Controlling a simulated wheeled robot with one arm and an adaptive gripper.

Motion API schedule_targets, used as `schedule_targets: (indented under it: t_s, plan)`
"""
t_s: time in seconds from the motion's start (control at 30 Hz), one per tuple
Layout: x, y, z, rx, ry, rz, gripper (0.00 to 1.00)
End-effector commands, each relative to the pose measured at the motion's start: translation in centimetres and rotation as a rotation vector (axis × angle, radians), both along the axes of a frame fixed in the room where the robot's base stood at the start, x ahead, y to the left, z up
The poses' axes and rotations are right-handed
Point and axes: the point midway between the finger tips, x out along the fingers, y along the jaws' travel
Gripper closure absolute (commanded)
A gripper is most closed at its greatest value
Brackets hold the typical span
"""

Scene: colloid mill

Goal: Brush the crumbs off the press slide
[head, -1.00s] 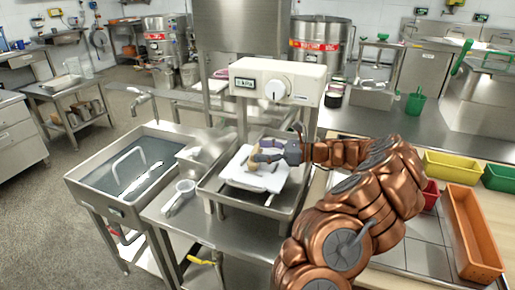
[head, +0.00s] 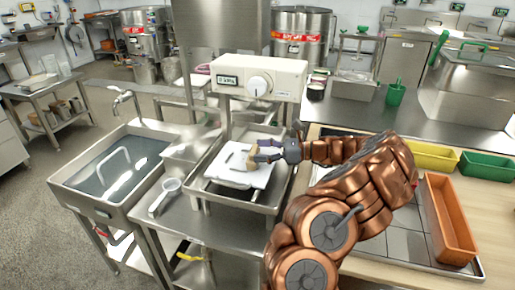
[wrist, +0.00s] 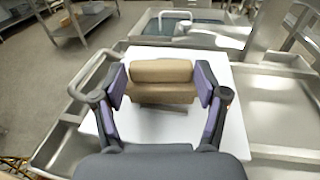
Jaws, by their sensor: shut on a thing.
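The press slide is a white plate (head: 240,169) in a metal tray (head: 252,206) under the white press head (head: 257,77). My gripper (head: 264,154) reaches over the plate from the right. In the wrist view my gripper (wrist: 163,92) is shut on a tan brush (wrist: 161,72), with a purple-lined finger at each end of it. The brush (head: 253,162) is at or just above the plate; I cannot tell whether it touches. A thin dark strip shows under the brush in the wrist view. No separate crumbs can be made out.
A sink of water (head: 110,168) stands left of the press. A white scoop (head: 166,194) lies on the steel bench between them. Yellow (head: 432,156), green (head: 487,166) and orange (head: 449,215) bins stand to the right. Press posts rise behind the plate.

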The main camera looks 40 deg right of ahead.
Motion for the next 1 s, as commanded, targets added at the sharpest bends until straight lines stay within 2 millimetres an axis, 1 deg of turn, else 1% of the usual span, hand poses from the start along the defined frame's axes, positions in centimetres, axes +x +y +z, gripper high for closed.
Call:
schedule_targets:
  t_s: [0.03, 0.2, 0.33, 1.0]
  plan:
    - [-0.2, -0.3, -0.1, -0.003, 0.003, -0.006, 0.94]
    - [-0.3, -0.4, -0.1, -0.004, 0.003, -0.008, 0.95]
    - [-0.2, -0.4, 0.3, -0.004, 0.003, -0.008, 0.95]
    - [-0.1, -0.1, 5.8, -0.002, 0.001, -0.003, 0.95]
